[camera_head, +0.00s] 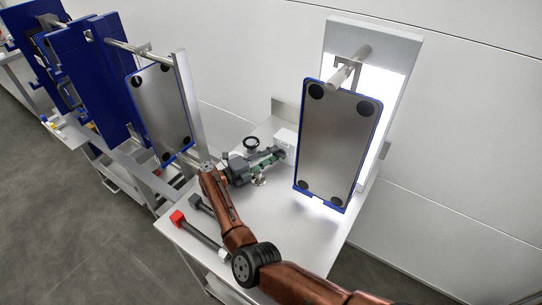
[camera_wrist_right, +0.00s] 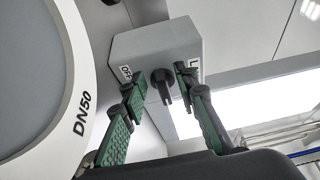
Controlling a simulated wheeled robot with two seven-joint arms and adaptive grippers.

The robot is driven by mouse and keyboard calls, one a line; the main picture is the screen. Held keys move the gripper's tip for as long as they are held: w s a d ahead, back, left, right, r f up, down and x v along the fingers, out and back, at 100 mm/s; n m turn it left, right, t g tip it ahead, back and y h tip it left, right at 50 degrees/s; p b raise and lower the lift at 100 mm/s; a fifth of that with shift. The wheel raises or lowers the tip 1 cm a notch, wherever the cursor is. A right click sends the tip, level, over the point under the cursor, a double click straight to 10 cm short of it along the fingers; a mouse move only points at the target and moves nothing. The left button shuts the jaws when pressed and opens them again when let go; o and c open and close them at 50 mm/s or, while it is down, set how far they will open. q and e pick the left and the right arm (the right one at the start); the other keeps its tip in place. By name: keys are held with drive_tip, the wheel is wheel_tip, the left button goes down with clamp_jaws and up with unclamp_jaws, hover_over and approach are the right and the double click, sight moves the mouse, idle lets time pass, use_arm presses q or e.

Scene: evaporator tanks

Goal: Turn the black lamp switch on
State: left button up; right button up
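The black lamp switch (camera_wrist_right: 163,86) is a knob with a bar-shaped handle on a grey box (camera_wrist_right: 165,45). Its handle points down in the right wrist view. An "OFF" label is left of it; the label to its right is partly hidden by a finger. In the head view the box (camera_head: 285,140) is pale and small, and the knob cannot be made out. My right gripper (camera_wrist_right: 160,82) is open, its green-padded fingers on either side of the knob, with gaps showing; in the head view it is at the box (camera_head: 277,155). My left gripper is not in view.
A blue-framed metal plate (camera_head: 340,140) hangs before a bright white panel (camera_head: 386,105), right of the box. A red-ended bar (camera_head: 197,230) lies near the table's left edge. A round part marked DN50 (camera_wrist_right: 75,60) is close left of my right gripper.

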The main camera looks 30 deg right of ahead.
wheel_tip(320, 180, up, 10)
idle(0.6)
